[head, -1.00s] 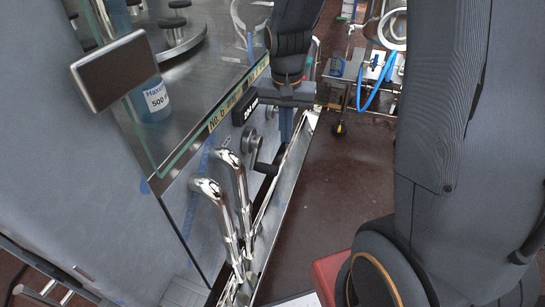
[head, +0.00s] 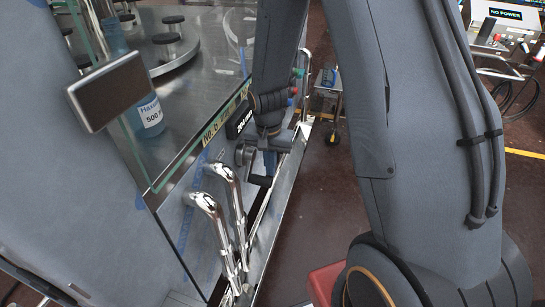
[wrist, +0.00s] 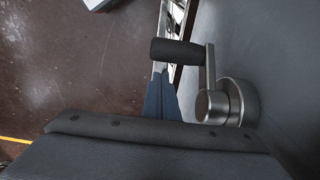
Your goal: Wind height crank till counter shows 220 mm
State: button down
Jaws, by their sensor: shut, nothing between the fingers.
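The height crank (wrist: 231,102) is a grey metal hub on the machine's side panel, with a short arm and a black handle (wrist: 176,51). In the head view the black handle (head: 260,180) hangs low, and my gripper partly covers the crank. My gripper (wrist: 160,80) is shut and empty, its bluish fingers just short of the handle in the wrist view; I cannot tell if they touch. The gripper (head: 270,165) also shows in the head view, just above the handle. The counter (head: 238,122) is a black box above the crank; its digits are too small to read.
Two bent chrome pipes (head: 218,215) stand close in front of the crank. A glass guard (head: 165,175) and a small grey screen (head: 118,90) are on the left. A cart (head: 328,90) stands beyond. The brown floor right of the machine is open.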

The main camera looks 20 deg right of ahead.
jog(key=shift+s+a+r, duration=0.2)
jog(key=shift+s+a, duration=0.3)
jog(key=shift+s, duration=0.25)
